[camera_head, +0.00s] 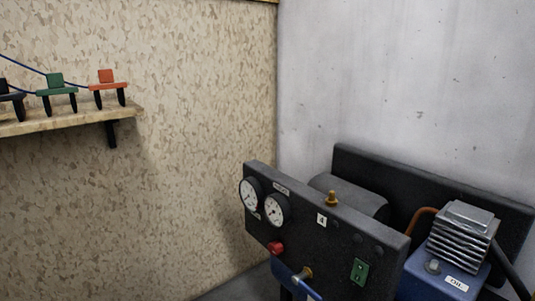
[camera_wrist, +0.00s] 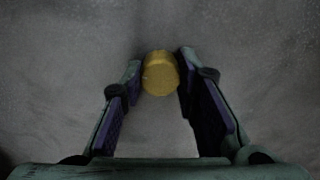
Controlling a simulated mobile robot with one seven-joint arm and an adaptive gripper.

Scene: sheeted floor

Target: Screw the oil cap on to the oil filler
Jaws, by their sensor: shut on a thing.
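My gripper (camera_wrist: 160,80) shows only in the wrist view. Its two fingers are shut on a round yellow cap (camera_wrist: 160,73), which sits between the fingertips. I take it to be the oil cap. In the head view, a blue housing (camera_head: 415,279) with a white label reading "OIL" (camera_head: 457,284) stands at the lower right. A small grey round fitting (camera_head: 433,267) on its top, beside the label, looks like the oil filler. The filler does not show clearly in the wrist view, so the cap's distance from it cannot be told.
A dark panel (camera_head: 335,240) with gauges stands left of the housing. A finned metal block (camera_head: 463,232) and a copper pipe (camera_head: 417,219) rise beside the fitting. A dark board (camera_head: 450,190) stands behind. A wooden shelf (camera_head: 75,119) holds coloured clamps at left.

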